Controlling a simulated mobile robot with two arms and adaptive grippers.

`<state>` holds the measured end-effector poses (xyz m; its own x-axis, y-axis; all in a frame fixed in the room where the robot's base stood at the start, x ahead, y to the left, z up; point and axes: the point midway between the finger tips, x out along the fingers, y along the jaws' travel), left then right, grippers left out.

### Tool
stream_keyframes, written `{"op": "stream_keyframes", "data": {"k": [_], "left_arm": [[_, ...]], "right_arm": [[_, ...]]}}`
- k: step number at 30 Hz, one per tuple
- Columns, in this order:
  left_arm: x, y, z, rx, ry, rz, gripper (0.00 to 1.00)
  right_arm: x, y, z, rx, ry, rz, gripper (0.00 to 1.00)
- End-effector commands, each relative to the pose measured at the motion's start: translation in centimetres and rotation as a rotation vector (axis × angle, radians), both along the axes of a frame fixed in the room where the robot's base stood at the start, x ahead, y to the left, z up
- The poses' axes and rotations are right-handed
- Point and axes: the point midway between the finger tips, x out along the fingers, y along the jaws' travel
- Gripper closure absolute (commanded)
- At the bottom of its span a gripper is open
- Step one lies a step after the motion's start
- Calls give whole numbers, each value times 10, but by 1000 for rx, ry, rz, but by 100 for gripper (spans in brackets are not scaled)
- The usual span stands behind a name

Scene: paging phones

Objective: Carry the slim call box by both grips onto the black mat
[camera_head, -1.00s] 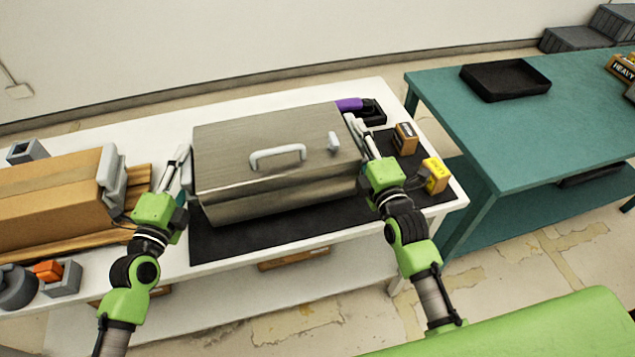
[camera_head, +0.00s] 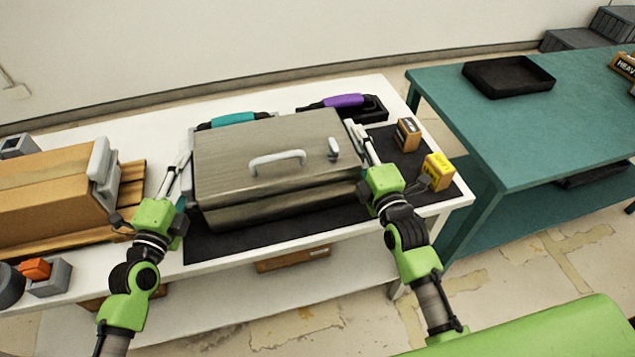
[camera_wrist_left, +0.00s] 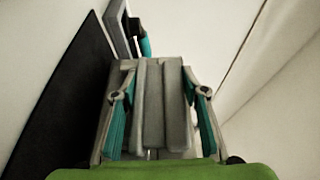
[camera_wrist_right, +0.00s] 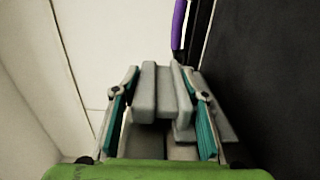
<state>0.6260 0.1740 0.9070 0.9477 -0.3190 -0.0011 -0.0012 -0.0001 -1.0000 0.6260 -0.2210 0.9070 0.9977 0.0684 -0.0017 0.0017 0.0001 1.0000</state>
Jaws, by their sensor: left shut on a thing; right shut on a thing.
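The slim call box (camera_head: 270,165) is a grey metal box with a light handle on its lid. It is held level between my two grippers, over the black mat (camera_head: 235,245); I cannot tell whether its underside touches the mat. My left gripper (camera_head: 182,165) is shut on the grey grip at the box's left end, and that grip shows between the fingers in the left wrist view (camera_wrist_left: 153,105). My right gripper (camera_head: 357,135) is shut on the grip at the right end, which also shows in the right wrist view (camera_wrist_right: 160,95).
A teal handset (camera_head: 233,119) and a purple handset (camera_head: 343,101) lie behind the box. A small brown box (camera_head: 407,135) and a yellow box (camera_head: 437,172) stand right of it. A large cardboard box (camera_head: 45,190) is at left. A teal table (camera_head: 560,125) with a black tray (camera_head: 508,77) stands right.

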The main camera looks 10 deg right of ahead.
Motion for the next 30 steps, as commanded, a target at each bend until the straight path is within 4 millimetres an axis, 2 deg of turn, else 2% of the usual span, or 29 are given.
{"op": "stream_keyframes", "data": {"k": [6, 7, 9, 18, 22, 26, 30], "left_arm": [[1, 1, -9, -5, -8, 3, 100], [0, 1, -11, -3, -2, 2, 54], [0, 1, -10, -3, -1, 2, 43], [0, 0, -10, 0, -1, 1, 43], [-7, 3, -10, 0, 0, 0, 43], [-26, 8, -12, 2, 3, -2, 43], [-53, 18, -12, 3, 3, -1, 43]], "right_arm": [[0, -1, -11, -1, -6, -2, 100], [0, -1, -12, -1, 1, -1, 54], [0, -1, -11, -1, 1, -1, 43], [0, 0, -10, 0, 0, 0, 43], [0, 0, -10, 0, 0, 0, 43], [0, 0, -10, 0, 0, 0, 43], [0, 0, -10, 0, 0, 0, 43]]}}
